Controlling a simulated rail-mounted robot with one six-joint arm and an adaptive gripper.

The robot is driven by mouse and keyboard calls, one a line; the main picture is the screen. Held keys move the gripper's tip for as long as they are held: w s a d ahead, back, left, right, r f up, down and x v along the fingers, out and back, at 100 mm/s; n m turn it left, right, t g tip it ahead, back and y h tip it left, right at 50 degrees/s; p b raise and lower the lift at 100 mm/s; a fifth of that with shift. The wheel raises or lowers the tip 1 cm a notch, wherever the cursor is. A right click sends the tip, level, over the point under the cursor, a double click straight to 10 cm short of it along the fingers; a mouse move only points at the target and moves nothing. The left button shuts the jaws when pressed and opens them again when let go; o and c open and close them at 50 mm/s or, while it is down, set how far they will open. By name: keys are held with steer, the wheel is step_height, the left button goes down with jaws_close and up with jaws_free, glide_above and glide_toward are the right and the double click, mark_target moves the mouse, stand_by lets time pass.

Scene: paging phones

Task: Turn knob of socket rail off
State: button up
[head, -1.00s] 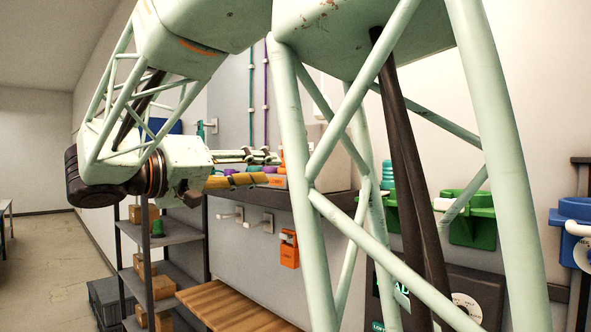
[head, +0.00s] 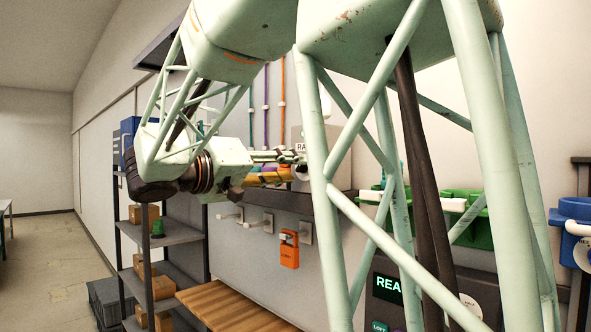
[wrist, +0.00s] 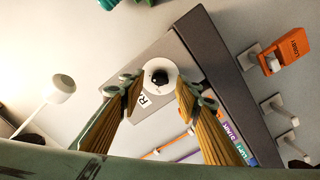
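A grey box (head: 312,135) with a label starting "RA" is on the wall in the head view, partly hidden by my arm. I take it to be the socket rail. In the wrist view its face (wrist: 150,55) carries a round white dial with a dark centre, which I take to be the knob (wrist: 160,73). The knob's setting is unclear. My gripper (wrist: 158,88) is open, with yellow-padded fingers on either side of the view of the knob and nothing between them. In the head view my gripper (head: 290,165) is close to the box; contact cannot be told.
A dark ledge (head: 290,201) runs below the box. An orange tag (head: 289,255) hangs on a wall hook, with other white hooks (head: 230,217) to its left. Coloured conduits (head: 267,100) run up the wall. Green holders (head: 470,215) are at the right.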

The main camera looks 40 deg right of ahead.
mark_target(301, 168)
steer(key=shift+d, duration=1.1)
steer(key=c, duration=0.9)
